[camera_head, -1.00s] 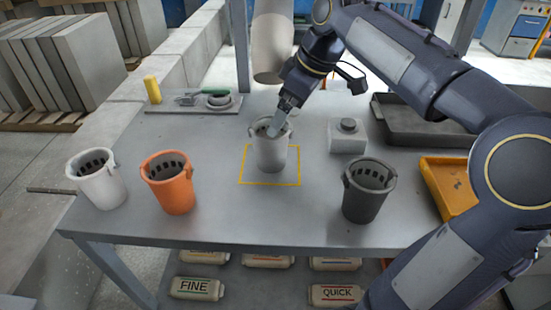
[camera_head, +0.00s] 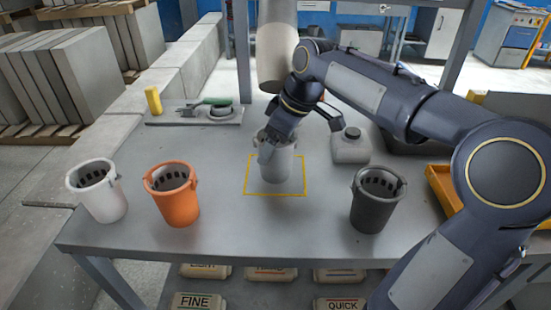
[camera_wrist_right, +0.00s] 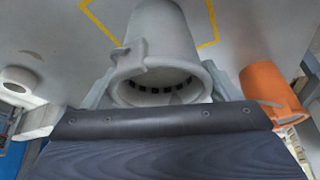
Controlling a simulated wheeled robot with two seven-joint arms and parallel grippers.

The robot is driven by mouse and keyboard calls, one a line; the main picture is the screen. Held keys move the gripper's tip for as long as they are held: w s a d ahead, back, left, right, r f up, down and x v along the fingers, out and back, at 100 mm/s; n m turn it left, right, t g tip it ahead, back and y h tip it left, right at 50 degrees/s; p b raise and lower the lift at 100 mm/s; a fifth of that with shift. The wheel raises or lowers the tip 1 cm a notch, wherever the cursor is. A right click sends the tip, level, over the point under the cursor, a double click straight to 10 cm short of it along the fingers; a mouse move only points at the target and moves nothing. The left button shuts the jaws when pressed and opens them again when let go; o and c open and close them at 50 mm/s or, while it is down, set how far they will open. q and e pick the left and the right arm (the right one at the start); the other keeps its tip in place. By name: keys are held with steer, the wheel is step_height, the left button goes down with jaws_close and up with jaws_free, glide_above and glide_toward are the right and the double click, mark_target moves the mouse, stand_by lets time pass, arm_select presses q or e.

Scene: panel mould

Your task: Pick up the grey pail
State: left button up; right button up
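The light grey pail (camera_head: 281,163) stands upright inside the yellow square on the table, in the middle of the head view. The pail shows no clear lift from the table. My left gripper is not in view.
A white pail (camera_head: 97,192) and an orange pail (camera_head: 175,195) stand to the left, a dark pail (camera_head: 374,200) to the right. A white jug (camera_head: 350,147) stands close behind right. A tool tray (camera_head: 195,117) lies at the back left. The table front is clear.

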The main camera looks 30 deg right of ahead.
steer(key=c, duration=1.2)
steer(key=shift+c, duration=0.4)
steer(key=shift+r, duration=0.15)
